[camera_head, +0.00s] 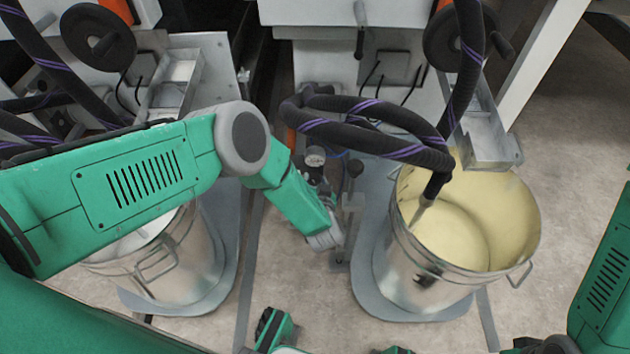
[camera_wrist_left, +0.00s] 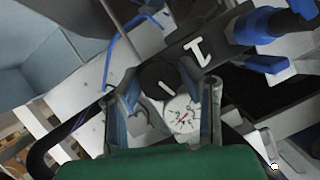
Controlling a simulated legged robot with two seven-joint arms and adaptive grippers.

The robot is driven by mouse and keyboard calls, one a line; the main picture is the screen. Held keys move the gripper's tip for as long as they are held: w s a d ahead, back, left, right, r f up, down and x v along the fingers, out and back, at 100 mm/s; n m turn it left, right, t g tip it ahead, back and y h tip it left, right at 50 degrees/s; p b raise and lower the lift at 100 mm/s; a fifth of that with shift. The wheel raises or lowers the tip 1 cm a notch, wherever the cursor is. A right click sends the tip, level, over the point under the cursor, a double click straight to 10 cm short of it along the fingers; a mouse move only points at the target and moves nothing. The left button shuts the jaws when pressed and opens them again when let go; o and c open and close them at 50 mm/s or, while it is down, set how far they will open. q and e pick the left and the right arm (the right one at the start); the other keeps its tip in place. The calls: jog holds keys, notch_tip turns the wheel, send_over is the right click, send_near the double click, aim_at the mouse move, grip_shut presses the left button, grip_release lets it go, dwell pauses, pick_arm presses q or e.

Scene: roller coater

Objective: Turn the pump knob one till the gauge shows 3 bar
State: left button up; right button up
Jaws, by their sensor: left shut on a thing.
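My left gripper (camera_wrist_left: 162,88) has its two fingers around the black pump knob (camera_wrist_left: 158,76), shut on it. The knob has a white pointer line, and a white "1" label (camera_wrist_left: 196,49) is beside it. A round white gauge (camera_wrist_left: 183,113) with a red needle sits just next to the knob, between the fingers; its numbers are too small to read. In the head view my left gripper (camera_head: 325,237) reaches down between the two metal buckets, and the knob cannot be made out there. A small round dial (camera_head: 315,157) shows above it.
A bucket of cream-coloured paint (camera_head: 515,205) stands right of the gripper, and another metal bucket (camera_head: 205,262) stands left, partly behind my arm. Thick black hoses (camera_head: 375,135) with purple stripes hang above the pump. Machine panels line the back.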

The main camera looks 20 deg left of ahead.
pick_arm(q)
jog(key=shift+s+f, duration=0.1)
jog(key=shift+d+h, duration=0.1)
jog(key=shift+h, duration=0.2)
jog(key=n+h+p, duration=0.1)
jog(key=n, duration=0.1)
jog(key=shift+f+n, duration=0.1)
jog(key=shift+n, duration=0.2)
jog(key=shift+s+n+t+h, duration=0.1)
jog(key=shift+n+t+h, duration=0.3)
jog(key=shift+n+h, duration=0.45)
jog(key=shift+f+n+t+h, duration=0.15)
jog(key=shift+n+t+h, duration=0.15)
jog(key=shift+n+h, duration=0.65)
jog(key=shift+n+t+h+b, duration=0.5)
jog(key=shift+n+b, duration=0.05)
jog(key=shift+n, duration=1.15)
jog(key=o, duration=1.1)
